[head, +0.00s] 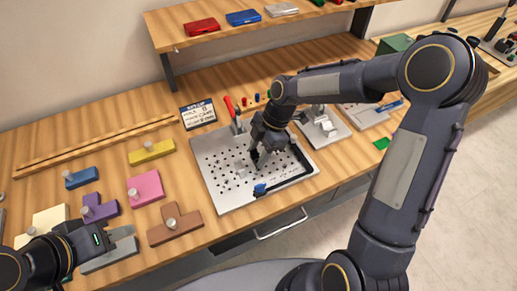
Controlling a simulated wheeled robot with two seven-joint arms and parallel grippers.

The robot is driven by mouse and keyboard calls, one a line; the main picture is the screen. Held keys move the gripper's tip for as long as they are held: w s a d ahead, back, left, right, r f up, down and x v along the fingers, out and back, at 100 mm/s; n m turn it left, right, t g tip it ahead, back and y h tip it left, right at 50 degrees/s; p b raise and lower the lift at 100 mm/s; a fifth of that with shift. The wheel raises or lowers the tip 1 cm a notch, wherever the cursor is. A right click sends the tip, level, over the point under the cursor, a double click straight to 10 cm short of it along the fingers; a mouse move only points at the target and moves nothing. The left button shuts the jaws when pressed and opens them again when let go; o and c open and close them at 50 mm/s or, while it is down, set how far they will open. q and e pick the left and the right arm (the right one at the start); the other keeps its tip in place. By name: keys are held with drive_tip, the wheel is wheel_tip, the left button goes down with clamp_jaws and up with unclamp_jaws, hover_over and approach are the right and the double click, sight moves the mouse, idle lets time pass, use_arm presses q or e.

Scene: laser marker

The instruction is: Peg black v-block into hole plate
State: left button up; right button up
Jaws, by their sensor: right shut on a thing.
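The hole plate (224,197) is a light grey metal sheet with many small dark holes, lying flat on the wooden bench. My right gripper (257,160) points down over the middle of the plate and is shut on a small dark piece, taken to be the black v-block. The fingers and arm largely hide this piece, and I cannot tell whether it touches the plate or sits in holes. My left gripper (120,240) is low at the left, over a grey block; I cannot make out its finger gap.
Knobbed blocks stand left of the plate: blue (80,178), yellow (151,152), pink (146,188), purple (99,208) and brown (174,225). A black bar (286,181) with a blue end lies along the plate's front right. A label card (198,114) and raised shelf (230,33) are behind.

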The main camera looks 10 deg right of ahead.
drive_tip(key=shift+f, duration=0.6)
drive_tip(key=shift+f+b, duration=0.55)
drive_tip(key=shift+b, duration=0.25)
drive_tip(key=o, duration=1.1)
drive_tip(key=shift+c, duration=0.2)
drive_tip(key=v, duration=0.7)
drive_tip(key=shift+r+b, duration=0.3)
drive_tip(key=shift+r, duration=0.1)
drive_tip(key=shift+d, duration=0.15)
